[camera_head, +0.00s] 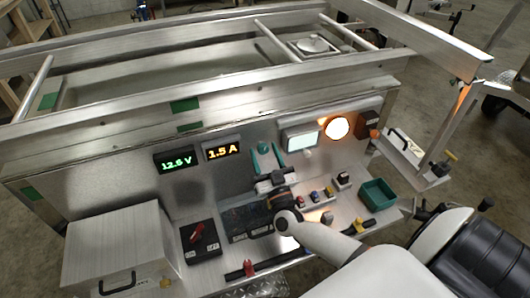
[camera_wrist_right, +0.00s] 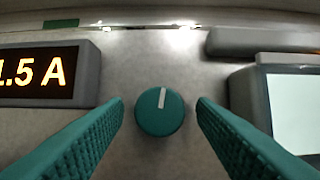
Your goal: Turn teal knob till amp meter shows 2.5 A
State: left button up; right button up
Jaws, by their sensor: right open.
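The teal knob (camera_wrist_right: 160,116) is round, on the grey panel, with a white pointer mark aimed nearly straight up. The amp meter (camera_head: 223,151) reads 1.5 A in amber digits; part of it also shows in the wrist view (camera_wrist_right: 38,72). My right gripper (camera_head: 265,152) has teal ribbed fingers, open and pointing at the panel right of the meter. In the wrist view its fingers stand left and right of the knob, with a visible gap on each side. In the head view I cannot make out the knob between the fingers. My left gripper is not in view.
A green voltmeter (camera_head: 175,162) reads 12.5 V. Right of the gripper are a pale screen (camera_head: 301,138) and a glowing round lamp (camera_head: 338,127). Below are a black box with a red switch (camera_head: 198,237), small coloured parts and a green bin (camera_head: 378,194) on the metal shelf.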

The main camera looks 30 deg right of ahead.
jog(key=shift+w, duration=0.1)
jog(key=shift+c, duration=0.5)
jog(key=c, duration=0.9)
jog(key=shift+o, duration=0.2)
jog(key=shift+m, duration=0.5)
jog(key=m+h, duration=0.1)
jog(key=m, duration=0.1)
jog(key=m+g+h+p, duration=0.1)
jog(key=m+h, duration=0.1)
jog(key=m, duration=0.1)
jog(key=shift+a+r, duration=0.15)
jog(key=shift+w+a+m+g+h+p, duration=0.1)
jog(key=shift+m+g+h+p, duration=0.4)
jog(key=shift+m, duration=1.1)
jog(key=shift+m+g+h+p, duration=0.3)
jog(key=shift+m+g+h, duration=0.35)
jog(key=shift+m, duration=0.95)
